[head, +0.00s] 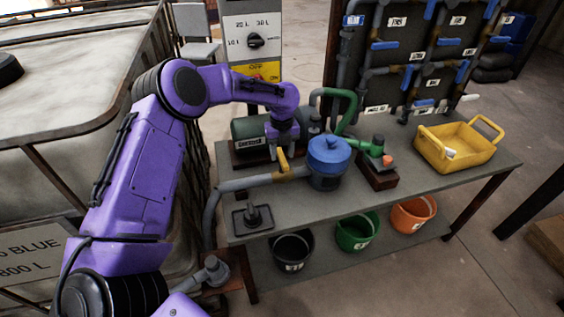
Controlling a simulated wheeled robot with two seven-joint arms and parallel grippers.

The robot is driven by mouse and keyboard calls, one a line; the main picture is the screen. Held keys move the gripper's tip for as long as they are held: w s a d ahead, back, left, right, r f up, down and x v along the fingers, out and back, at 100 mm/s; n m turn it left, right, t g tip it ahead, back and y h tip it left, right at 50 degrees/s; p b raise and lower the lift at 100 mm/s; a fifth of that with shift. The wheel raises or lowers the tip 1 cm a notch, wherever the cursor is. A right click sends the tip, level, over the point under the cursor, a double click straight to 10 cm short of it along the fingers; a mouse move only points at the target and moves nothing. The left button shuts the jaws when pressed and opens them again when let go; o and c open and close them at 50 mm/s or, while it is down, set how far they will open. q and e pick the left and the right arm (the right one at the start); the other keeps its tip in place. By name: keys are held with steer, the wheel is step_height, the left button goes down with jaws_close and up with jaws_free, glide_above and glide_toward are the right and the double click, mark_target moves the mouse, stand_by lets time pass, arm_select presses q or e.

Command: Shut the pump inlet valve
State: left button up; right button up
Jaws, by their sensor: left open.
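The likely pump inlet valve has a yellow lever (283,161) on the grey pipe (245,182), beside a yellow band, left of the blue-lidded pot (328,158). The lever points up and back from the pipe, across its run. My left gripper (284,139) is open, pointing down just above and behind the lever. I cannot tell whether its fingers touch the lever. The green pump motor (249,135) stands behind on the bench, partly hidden by my left arm. My right gripper is not in view.
The grey bench (400,186) also holds a small green-topped valve block (378,165) and a yellow basket (455,145). Black (292,252), green (357,231) and orange (412,214) buckets stand below. A pipe panel (420,55) rises behind. A caged tank (60,120) is at left.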

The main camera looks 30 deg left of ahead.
mark_target(282, 157)
arm_select(q)
step_height(282, 157, up, 6)
steer(key=shift+f, duration=0.1)
stand_by(0.5)
